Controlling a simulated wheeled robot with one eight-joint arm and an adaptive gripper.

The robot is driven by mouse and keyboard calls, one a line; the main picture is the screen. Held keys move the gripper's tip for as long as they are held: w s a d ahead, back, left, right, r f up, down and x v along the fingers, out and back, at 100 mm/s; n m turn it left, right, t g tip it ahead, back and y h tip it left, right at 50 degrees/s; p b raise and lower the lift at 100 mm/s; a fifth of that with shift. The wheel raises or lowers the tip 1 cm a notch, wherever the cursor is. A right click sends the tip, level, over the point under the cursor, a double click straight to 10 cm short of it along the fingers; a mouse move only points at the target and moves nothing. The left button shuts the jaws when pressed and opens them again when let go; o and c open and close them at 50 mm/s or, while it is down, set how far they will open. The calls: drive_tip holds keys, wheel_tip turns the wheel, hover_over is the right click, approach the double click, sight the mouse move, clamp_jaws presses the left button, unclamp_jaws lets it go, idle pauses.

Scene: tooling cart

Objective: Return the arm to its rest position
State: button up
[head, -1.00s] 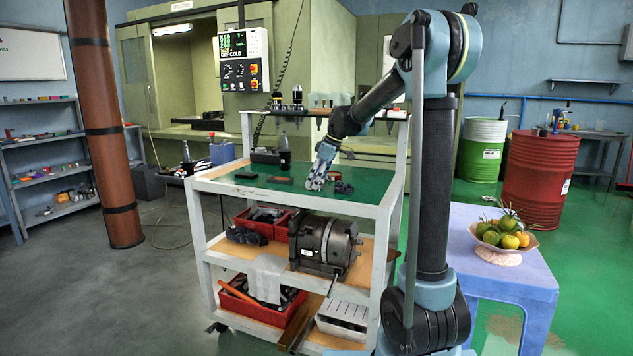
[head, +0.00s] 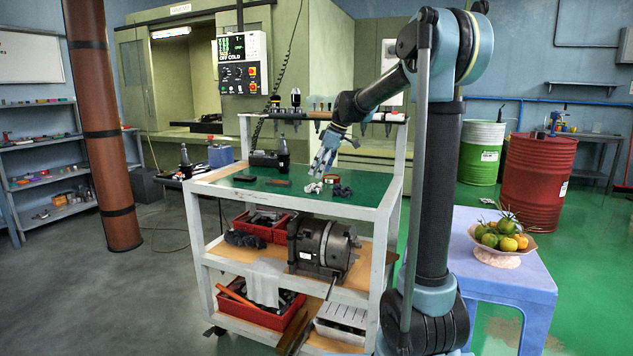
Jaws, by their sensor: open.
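My gripper (head: 319,172) is above the right part of the green top of the cart (head: 233,181), fingers pointing down. It is open and looks empty. A small pale object (head: 314,187) lies on the cart top just below the fingertips. A dark lumpy object (head: 341,191) and a small brownish ring-like item (head: 332,179) are beside it. My arm reaches from the right side of the view, bent over the cart.
A dark tool holder (head: 283,154) stands at the back of the cart top, by a rear rack (head: 320,114). A blue table (head: 505,281) with a fruit bowl (head: 500,256) stands to the right.

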drive_tip(key=w+v, duration=0.1)
drive_tip(key=v, duration=0.5)
drive_tip(key=s+d+f+m+h, duration=0.1)
drive_tip(key=s+d+m, duration=0.15)
drive_tip(key=s, duration=0.25)
drive_tip(key=s+d+f+m, duration=0.1)
drive_tip(key=s+d+f, duration=0.15)
drive_tip(key=s, duration=0.35)
drive_tip(key=s+d+f+m+h, duration=0.1)
drive_tip(key=s+d+f+m, duration=0.2)
drive_tip(key=s+f, duration=0.4)
drive_tip(key=s+d+f+m+h, duration=0.1)
drive_tip(key=s+d+f+m, duration=0.3)
drive_tip(key=s, duration=0.8)
drive_tip(key=s+d+f+m+h, duration=0.1)
drive_tip(key=s+d+f+m, duration=0.2)
drive_tip(key=s+d+f, duration=0.4)
drive_tip(key=s+f, duration=0.3)
drive_tip(key=f, duration=0.2)
drive_tip(key=shift+m+t, duration=0.35)
drive_tip(key=shift+t, duration=0.05)
drive_tip(key=shift+s, duration=0.15)
drive_tip(key=shift+w+f, duration=0.25)
drive_tip(key=shift+w, duration=0.2)
